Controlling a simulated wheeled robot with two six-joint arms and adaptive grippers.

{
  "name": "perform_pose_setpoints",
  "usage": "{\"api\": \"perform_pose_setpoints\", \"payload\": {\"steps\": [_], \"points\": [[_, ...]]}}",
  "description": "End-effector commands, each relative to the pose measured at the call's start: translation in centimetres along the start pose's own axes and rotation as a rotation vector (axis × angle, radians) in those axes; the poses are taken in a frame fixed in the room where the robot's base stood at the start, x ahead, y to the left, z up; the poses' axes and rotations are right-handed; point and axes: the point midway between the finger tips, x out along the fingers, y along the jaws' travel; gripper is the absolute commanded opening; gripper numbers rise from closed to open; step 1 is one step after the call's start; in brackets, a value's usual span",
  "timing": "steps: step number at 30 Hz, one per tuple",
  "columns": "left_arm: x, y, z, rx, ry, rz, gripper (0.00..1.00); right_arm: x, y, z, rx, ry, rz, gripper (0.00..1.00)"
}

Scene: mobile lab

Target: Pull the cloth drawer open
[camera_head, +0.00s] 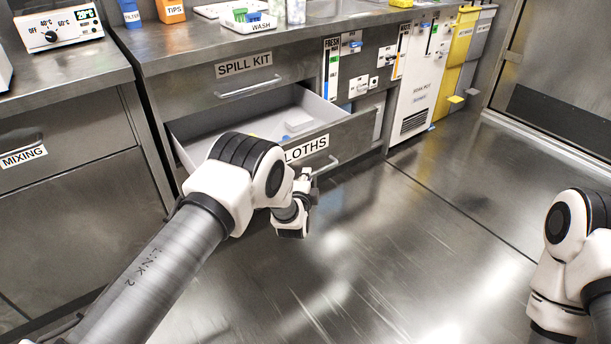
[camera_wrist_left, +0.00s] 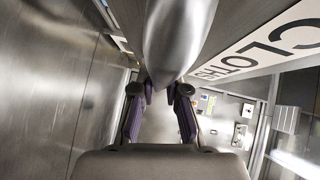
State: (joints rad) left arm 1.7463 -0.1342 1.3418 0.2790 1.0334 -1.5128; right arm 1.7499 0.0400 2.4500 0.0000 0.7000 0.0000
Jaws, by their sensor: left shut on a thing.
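The cloth drawer has a grey metal front (camera_head: 350,132) with a white CLOTHS label (camera_head: 308,148), partly hidden by my left arm. It is pulled out from the cabinet, and its white inside shows in the head view. Its bar handle (camera_head: 328,165) sits on the front, partly hidden by my gripper. My left gripper (camera_head: 306,180) is at the handle. In the left wrist view, the fingers (camera_wrist_left: 165,90) are shut on the metal handle (camera_wrist_left: 178,35), beside the CLOTHS label (camera_wrist_left: 262,48). My right arm shows at the right, but its gripper is out of view.
Above it is the shut SPILL KIT drawer (camera_head: 285,75). A MIXING cabinet (camera_head: 70,185) stands left. A white bin (camera_head: 415,95) and yellow bin (camera_head: 460,45) stand right, along the wall. The metal floor (camera_head: 400,240) before the drawer is clear.

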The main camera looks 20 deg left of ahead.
Motion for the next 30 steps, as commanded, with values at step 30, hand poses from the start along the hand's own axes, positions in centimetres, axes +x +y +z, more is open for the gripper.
{"api": "perform_pose_setpoints", "payload": {"steps": [30], "points": [[-6.4,0.0,-0.1,0.003,0.001,0.003,0.39,0.0,0.0,0.0,0.0,0.0,0.0,0.4]]}}
